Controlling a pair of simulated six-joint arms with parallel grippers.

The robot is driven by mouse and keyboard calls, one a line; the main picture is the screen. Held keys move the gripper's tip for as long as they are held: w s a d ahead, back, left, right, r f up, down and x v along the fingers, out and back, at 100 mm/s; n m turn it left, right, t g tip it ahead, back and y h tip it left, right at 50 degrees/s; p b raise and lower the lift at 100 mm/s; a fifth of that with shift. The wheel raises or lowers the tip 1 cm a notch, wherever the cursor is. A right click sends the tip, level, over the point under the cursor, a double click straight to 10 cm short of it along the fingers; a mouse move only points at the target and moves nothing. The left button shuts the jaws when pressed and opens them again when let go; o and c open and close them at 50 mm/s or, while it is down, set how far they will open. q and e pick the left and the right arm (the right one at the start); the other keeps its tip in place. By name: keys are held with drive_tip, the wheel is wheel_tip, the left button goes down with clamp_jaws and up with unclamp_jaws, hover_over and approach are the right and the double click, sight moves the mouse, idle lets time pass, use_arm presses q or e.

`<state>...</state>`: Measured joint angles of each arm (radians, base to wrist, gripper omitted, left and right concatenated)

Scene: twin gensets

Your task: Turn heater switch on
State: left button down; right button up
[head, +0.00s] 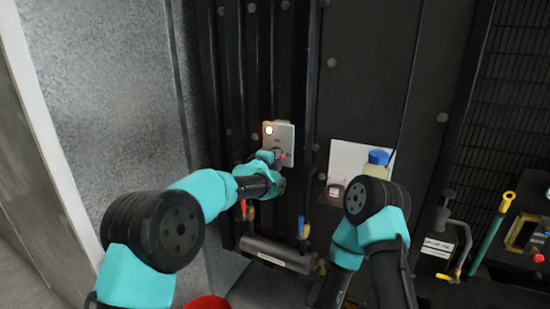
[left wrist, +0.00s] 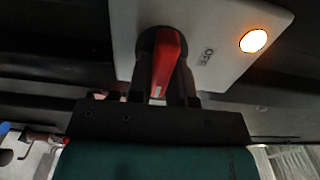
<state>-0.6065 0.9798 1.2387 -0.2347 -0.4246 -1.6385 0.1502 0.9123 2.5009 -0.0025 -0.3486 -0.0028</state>
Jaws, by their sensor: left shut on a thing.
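The heater switch is a red lever (left wrist: 164,62) on a round dark base, set on a pale grey plate (head: 285,136) on the dark machine wall. The plate also shows in the left wrist view (left wrist: 205,22), with a lit lamp (left wrist: 253,41) and a label that seems to read OFF beside the lever. In the head view the lamp (head: 268,130) glows at the plate's upper left. My left gripper (head: 274,157) reaches the plate's lower part. In the left wrist view its fingers (left wrist: 164,88) are shut around the lever. My right arm is at lower right; its gripper is not visible.
A bottle with a blue cap (head: 377,164) stands right of the plate. A grey horizontal cylinder (head: 277,253) and small coloured valve handles (head: 301,226) sit below. A yellow-ended green lever (head: 488,240) is at far right. A red rounded object (head: 207,303) is at the bottom edge.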

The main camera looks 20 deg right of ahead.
idle(0.4)
use_arm(q)
drive_tip(key=c, duration=1)
unclamp_jaws()
drive_tip(key=shift+c, duration=0.2)
drive_tip(key=v, duration=1.7)
drive_tip(key=shift+a, duration=0.2)
drive_tip(key=shift+s, duration=0.1)
